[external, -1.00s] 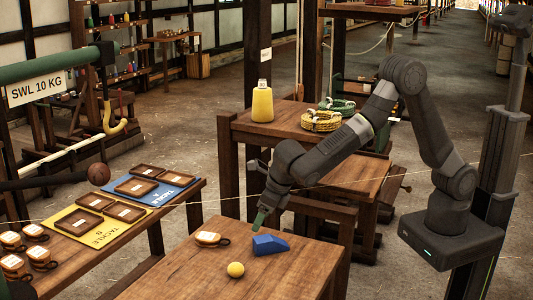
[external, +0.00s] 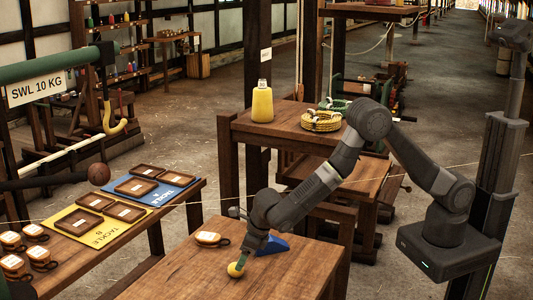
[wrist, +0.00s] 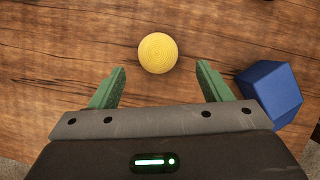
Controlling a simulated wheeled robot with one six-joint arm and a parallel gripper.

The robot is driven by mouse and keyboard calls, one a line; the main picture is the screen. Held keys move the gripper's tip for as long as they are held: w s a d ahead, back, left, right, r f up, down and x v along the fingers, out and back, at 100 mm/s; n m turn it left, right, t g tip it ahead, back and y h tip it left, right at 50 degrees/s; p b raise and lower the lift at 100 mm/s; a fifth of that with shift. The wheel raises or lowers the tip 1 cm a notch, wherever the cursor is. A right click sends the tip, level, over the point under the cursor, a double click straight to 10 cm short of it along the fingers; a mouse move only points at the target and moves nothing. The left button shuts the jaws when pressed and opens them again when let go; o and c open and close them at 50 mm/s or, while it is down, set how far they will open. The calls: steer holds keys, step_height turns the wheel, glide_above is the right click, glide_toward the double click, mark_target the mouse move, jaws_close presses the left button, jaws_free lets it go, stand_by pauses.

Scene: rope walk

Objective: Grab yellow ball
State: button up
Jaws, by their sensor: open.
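The yellow ball (external: 233,270) sits on the wooden table in the foreground. In the wrist view the ball (wrist: 157,53) lies just beyond my fingertips, roughly centred between them. My gripper (external: 242,263) is low over the table at the ball and partly covers it in the external view. In the wrist view my gripper's green fingers (wrist: 160,72) are spread wide with nothing between them. A blue wedge-shaped block (wrist: 272,88) lies to the right of the right finger; it also shows partly hidden behind my gripper in the external view (external: 277,244).
A tagged wooden block with a dark loop (external: 210,239) lies at the table's back left. The front of the table (external: 190,275) is bare. A thin line runs across the scene behind the table. A side bench (external: 150,225) holds trays on yellow and blue boards.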

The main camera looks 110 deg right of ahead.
steer(key=shift+p+x, duration=0.65)
steer(key=shift+x, duration=2.05)
steer(key=shift+w, duration=0.2)
steer(key=c, duration=1.1)
